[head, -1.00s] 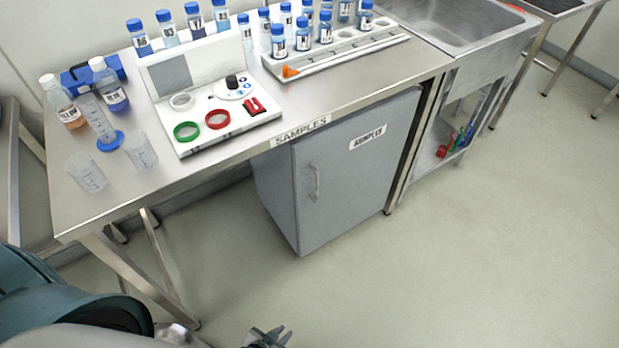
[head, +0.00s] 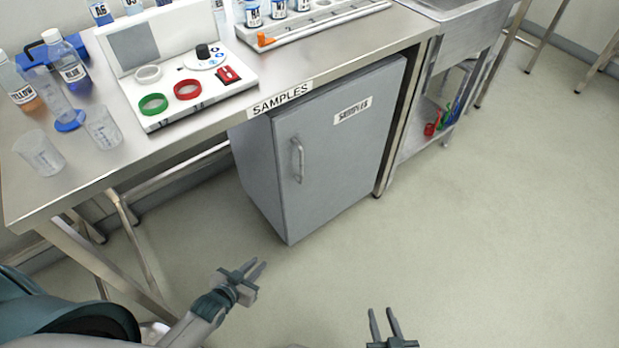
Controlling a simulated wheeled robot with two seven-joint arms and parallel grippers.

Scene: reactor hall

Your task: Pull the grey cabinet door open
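The grey cabinet (head: 252,180) stands on the floor under the steel table. Its grey door (head: 345,165) faces me, looks shut, and carries a white label at the top right. A vertical bar handle (head: 298,160) sits near the door's left edge. My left gripper (head: 256,268) is in front of and below the door's lower left corner, apart from the cabinet, with its fingers spread and empty. My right gripper (head: 384,318) is at the bottom edge, over bare floor, with its fingers apart and nothing between them.
The steel table (head: 200,140) above the cabinet bears bottles, beakers and a white panel (head: 200,95) with coloured rings. Table legs (head: 130,240) stand left of the cabinet. A sink unit (head: 440,110) stands at its right. The floor (head: 480,250) in front and to the right is clear.

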